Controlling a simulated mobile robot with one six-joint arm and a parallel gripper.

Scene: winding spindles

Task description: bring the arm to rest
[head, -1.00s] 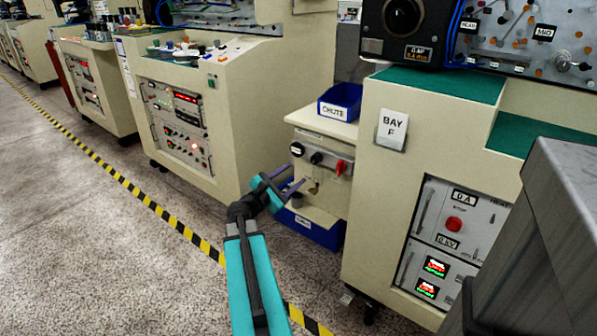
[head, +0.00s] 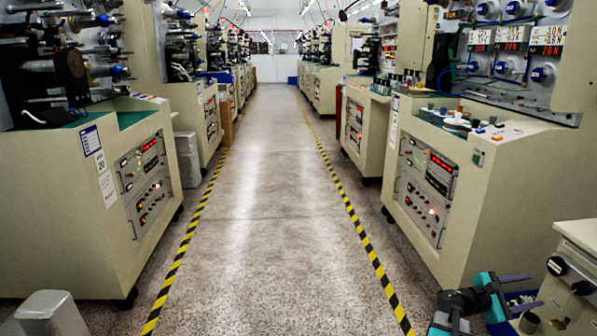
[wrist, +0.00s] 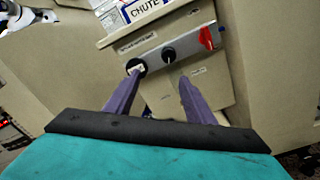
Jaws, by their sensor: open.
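My gripper (head: 530,291) is at the lower right of the head view, at the end of my teal arm. Its two purple fingers are apart with nothing between them. In the wrist view the open gripper (wrist: 158,78) points at the front of a small cream cabinet (wrist: 195,92), which also shows at the right edge of the head view (head: 578,262). The panel on it has two black knobs, one at the middle (wrist: 168,54), and a red knob (wrist: 208,38). I cannot tell whether the fingertips touch the cabinet.
A blue-edged tray marked CHUTE (wrist: 140,10) is on top of the cabinet. Winding machines line both sides, one near left (head: 60,200) and one near right (head: 480,200). The speckled aisle floor (head: 265,220) between the yellow-black stripes is clear.

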